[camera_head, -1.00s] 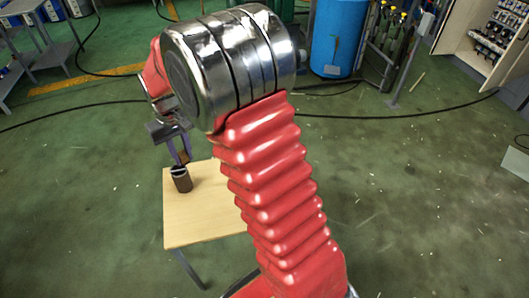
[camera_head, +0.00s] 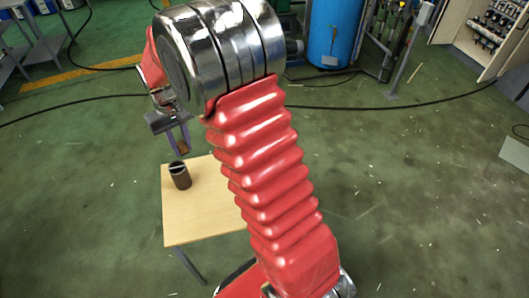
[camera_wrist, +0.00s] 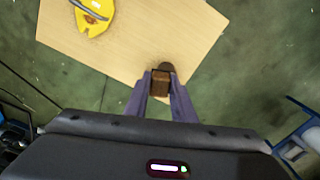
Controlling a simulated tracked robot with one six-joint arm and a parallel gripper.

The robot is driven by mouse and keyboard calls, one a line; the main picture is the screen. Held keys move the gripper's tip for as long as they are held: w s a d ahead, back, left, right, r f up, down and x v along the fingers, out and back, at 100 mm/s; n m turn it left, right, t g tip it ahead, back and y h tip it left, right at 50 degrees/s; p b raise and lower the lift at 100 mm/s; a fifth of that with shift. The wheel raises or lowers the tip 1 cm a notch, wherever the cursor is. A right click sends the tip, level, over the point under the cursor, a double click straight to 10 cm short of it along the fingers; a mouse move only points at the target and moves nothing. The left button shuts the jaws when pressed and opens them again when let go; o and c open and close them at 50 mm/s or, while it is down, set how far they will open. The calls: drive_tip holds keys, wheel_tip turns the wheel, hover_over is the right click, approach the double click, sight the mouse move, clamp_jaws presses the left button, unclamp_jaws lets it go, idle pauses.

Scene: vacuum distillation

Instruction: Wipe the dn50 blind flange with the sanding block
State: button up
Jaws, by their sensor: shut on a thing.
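My gripper (camera_wrist: 159,92) is shut on a small brown block, the sanding block (camera_wrist: 160,84), held between two purple-grey fingers. In the head view my gripper (camera_head: 178,137) points down beyond the far left corner of the table, with the block (camera_head: 183,147) at its tips. A dark brown cylinder (camera_head: 180,180) stands upright on that corner, with a dark top crossed by a pale band. The block is just above and behind it in the picture, apparently apart. The blind flange cannot be made out clearly; it may be the cylinder's top. A dark rounded shape shows past the block in the wrist view.
The light wooden table (camera_head: 205,222) is partly hidden by my red arm. A yellow item with a dark bar (camera_wrist: 93,18) lies on it in the wrist view. A blue barrel (camera_head: 334,35) and an open cabinet (camera_head: 490,40) stand at the back. Cables cross the green floor.

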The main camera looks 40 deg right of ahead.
drive_tip(key=s+d+f+m, duration=0.1)
drive_tip(key=s+d+f, duration=0.2)
drive_tip(key=d, duration=0.5)
drive_tip(key=s+d+f+m, duration=0.2)
drive_tip(key=s+d+f, duration=0.1)
drive_tip(key=d+f, duration=0.3)
drive_tip(key=s+d+f+m, duration=0.2)
drive_tip(key=s+d+f, duration=0.1)
drive_tip(key=d, duration=0.8)
drive_tip(key=shift+s+f, duration=0.25)
drive_tip(key=shift+f, duration=0.55)
drive_tip(key=shift+f, duration=0.1)
